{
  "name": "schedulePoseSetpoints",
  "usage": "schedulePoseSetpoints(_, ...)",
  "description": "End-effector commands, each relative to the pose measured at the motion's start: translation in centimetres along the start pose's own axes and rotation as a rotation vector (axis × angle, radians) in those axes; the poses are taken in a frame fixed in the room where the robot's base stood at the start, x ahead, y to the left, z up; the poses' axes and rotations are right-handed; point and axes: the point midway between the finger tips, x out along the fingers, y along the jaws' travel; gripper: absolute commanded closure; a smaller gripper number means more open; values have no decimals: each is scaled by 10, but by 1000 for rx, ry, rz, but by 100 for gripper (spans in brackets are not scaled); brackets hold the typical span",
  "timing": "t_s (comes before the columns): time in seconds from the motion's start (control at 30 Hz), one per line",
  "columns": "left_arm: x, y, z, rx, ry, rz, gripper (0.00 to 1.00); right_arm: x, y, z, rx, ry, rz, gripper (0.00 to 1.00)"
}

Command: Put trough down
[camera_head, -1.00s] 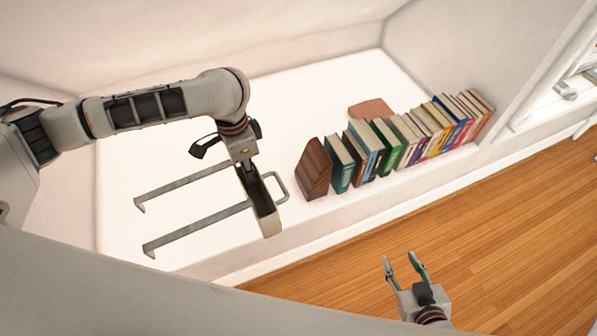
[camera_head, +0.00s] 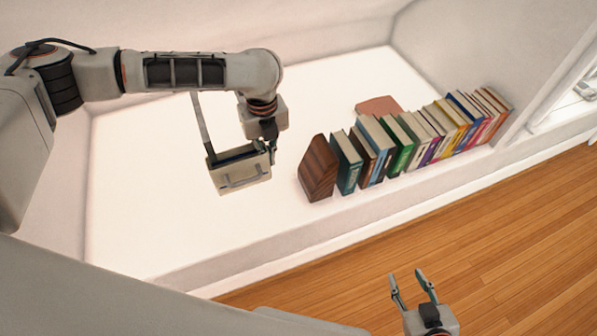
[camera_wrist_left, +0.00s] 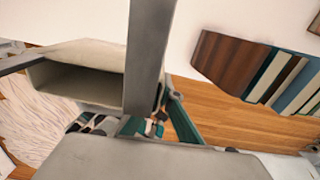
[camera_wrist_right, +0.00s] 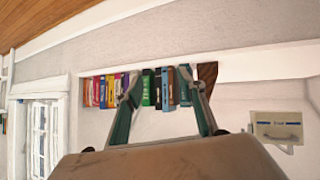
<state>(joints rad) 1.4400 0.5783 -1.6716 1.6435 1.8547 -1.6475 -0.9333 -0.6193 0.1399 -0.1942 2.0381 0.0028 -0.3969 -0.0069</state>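The trough (camera_head: 228,182) is a beige open box with a handle on its front and long grey metal straps. In the head view it is held over the white ledge, left of the books, with one strap running up behind it. My left gripper (camera_head: 270,150) is shut on its right end. In the left wrist view the open trough (camera_wrist_left: 75,84) is close up, with a strap crossing in front; the grip is partly hidden. The trough also shows at the right of the right wrist view (camera_wrist_right: 277,118). My right gripper (camera_head: 412,288) is open and empty over the floor side.
A wooden bookend (camera_head: 318,168) and a row of upright books (camera_head: 402,146) stand right of the trough. A reddish-brown object (camera_head: 378,105) lies behind the books. The white ledge (camera_head: 150,215) is clear on the left. The wooden floor (camera_head: 500,240) lies in front.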

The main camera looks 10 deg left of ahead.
Motion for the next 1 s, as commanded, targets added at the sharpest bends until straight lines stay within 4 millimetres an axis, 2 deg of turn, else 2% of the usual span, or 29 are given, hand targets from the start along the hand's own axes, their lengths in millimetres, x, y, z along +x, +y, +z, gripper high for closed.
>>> schedulePoseSetpoints(0.17, 26, 0, 0, 24, 4, 5, 100, 2, -4, 15, -3, -20, -5, 60)
schedulePoseSetpoints(0.37, 74, -1, 0, 23, 6, 7, 100, 6, -7, 36, -14, -49, -8, 60)
schedulePoseSetpoints(0.6, 125, -2, 0, 22, 5, 6, 100, 9, -7, 35, -17, -38, -7, 60)
schedulePoseSetpoints(0.7, 137, -2, 1, 22, 2, 4, 100, 11, -5, 27, -21, -22, -7, 60)
schedulePoseSetpoints(0.87, 143, -3, 2, 21, -1, 1, 100, 14, -2, 14, -29, 4, -5, 60)
schedulePoseSetpoints(1.0, 154, -3, 2, 21, 0, 2, 100, 15, -4, 18, -28, -2, -9, 60)
